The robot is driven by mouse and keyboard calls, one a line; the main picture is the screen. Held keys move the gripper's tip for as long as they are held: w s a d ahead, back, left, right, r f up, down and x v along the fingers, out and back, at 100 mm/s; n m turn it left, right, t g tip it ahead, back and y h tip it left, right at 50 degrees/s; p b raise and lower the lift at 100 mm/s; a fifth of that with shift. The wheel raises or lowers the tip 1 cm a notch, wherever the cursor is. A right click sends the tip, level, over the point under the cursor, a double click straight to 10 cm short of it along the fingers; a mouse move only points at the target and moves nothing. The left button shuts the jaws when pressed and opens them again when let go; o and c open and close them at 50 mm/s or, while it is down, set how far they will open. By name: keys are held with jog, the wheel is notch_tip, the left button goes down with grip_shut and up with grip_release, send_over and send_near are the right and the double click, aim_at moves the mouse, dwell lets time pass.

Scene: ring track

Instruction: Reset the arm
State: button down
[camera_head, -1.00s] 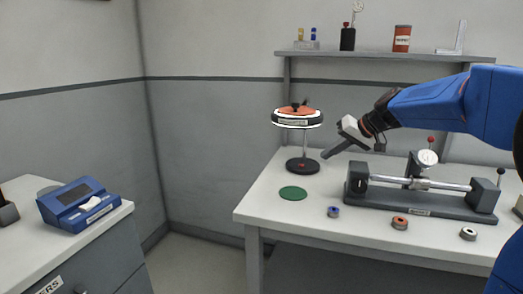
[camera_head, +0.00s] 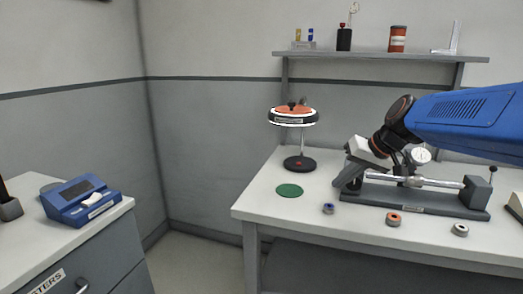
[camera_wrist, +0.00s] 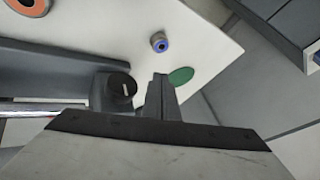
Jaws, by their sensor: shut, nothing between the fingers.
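My blue arm reaches in from the right in the head view. My gripper (camera_head: 343,182) points down and left, in front of the left end of the measuring fixture (camera_head: 415,200) as seen from the head. In the wrist view my gripper (camera_wrist: 161,82) has its fingers together with nothing between them. The dark end block of the fixture (camera_wrist: 122,86) is just left of the fingers there. Whether the gripper touches the fixture cannot be told.
A green disc (camera_head: 289,190), a blue-centred ring (camera_head: 328,209), an orange-centred ring (camera_head: 393,219) and a grey ring (camera_head: 460,230) lie on the white table (camera_head: 262,207). A lamp-like stand (camera_head: 300,163) stands behind. A blue device (camera_head: 82,200) sits on the left cabinet.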

jog(key=s+d+f+h, duration=0.1)
jog(key=s+f, duration=0.3)
jog(key=s, duration=0.5)
jog(key=s+d+f+h, duration=0.2)
jog(key=s+f, duration=0.3)
jog(key=s, duration=0.5)
jog(key=s+d+f+h, duration=0.1)
jog(key=s+d+f, duration=0.2)
jog(key=s, duration=0.6)
notch_tip(320, 180, down, 2)
jog(key=shift+s+f+g+h, duration=0.1)
jog(key=shift+s+g+h, duration=0.2)
jog(key=shift+h, duration=0.1)
